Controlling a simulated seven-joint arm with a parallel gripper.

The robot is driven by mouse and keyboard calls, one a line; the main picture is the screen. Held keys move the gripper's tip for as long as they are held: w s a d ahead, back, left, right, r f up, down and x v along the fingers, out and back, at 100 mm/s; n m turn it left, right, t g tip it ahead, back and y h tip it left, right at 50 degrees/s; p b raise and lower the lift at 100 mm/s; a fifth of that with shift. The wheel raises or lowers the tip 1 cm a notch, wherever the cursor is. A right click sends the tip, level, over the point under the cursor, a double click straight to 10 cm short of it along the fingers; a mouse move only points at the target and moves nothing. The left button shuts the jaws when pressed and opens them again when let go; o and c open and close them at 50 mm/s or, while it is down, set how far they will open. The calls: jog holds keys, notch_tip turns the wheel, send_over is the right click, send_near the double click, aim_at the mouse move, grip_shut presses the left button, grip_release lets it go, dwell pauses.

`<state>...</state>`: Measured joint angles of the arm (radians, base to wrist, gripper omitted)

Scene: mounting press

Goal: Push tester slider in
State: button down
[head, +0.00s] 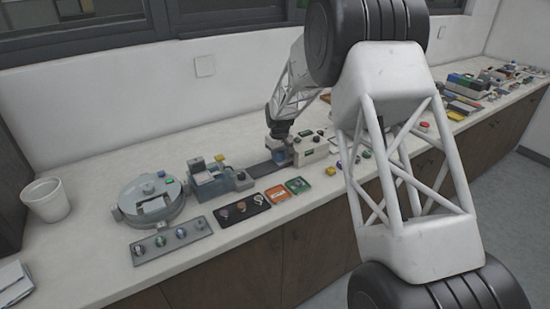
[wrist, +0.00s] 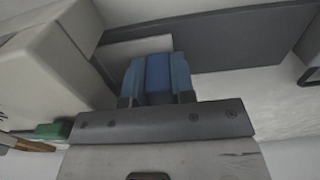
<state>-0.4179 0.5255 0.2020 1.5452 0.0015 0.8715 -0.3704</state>
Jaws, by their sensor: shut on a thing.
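My gripper (head: 281,153) is low at the middle of the counter, at the left side of a pale tester block (head: 312,150) with a green label. In the wrist view, its two blue fingers (wrist: 157,80) are closed on a darker blue piece (wrist: 158,72) between them, which looks like the slider's grip. A dark flat rail (head: 262,170) runs left from the block. It also appears as a dark grey strip (wrist: 220,38) in the wrist view. The slider's inner end and its depth in the block cannot be seen.
A grey-blue press unit (head: 215,180) and a round grey device (head: 152,203) stand left. A knob panel (head: 170,243), a black tray (head: 241,209) and orange (head: 276,194) and green (head: 298,186) pieces lie in front. A white cup (head: 46,200) is far left. Many small parts crowd the right.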

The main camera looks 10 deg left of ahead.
jog(key=shift+w+d, duration=0.15)
jog(key=shift+w, duration=0.1)
jog(key=c, duration=1.2)
grip_release()
jog(key=shift+d, duration=0.1)
jog(key=shift+c, duration=0.2)
jog(key=shift+r, duration=0.1)
jog(key=shift+r, duration=3.85)
